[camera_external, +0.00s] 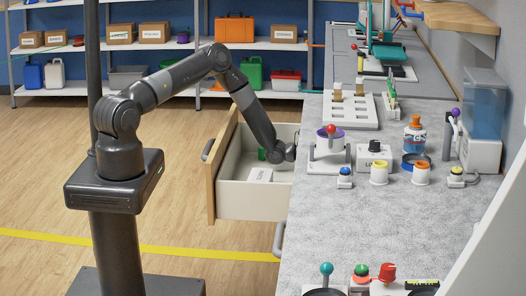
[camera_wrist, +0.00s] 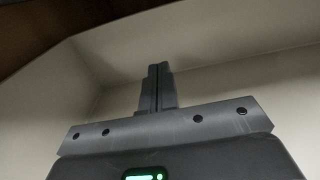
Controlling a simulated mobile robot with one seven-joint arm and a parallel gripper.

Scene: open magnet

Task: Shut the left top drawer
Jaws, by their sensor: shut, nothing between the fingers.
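The drawer (camera_external: 255,205) stands pulled out from the left side of the grey-topped counter, with a wooden front (camera_external: 210,185) and pale inner walls. My arm reaches over and down into it. My gripper (camera_external: 267,156) is inside the drawer space, close to the counter; its fingertips are hard to make out in the external view. In the wrist view my gripper (camera_wrist: 157,85) is shut and empty, its fingers pointing toward the pale drawer walls (camera_wrist: 230,45). A brown wooden edge (camera_wrist: 50,25) shows at the upper left. Any contact between fingers and drawer cannot be told.
The counter (camera_external: 350,230) holds a red-topped device (camera_external: 330,140), several cups and knobs. Another handle (camera_external: 278,238) sticks out nearer the camera. Shelves with boxes stand behind.

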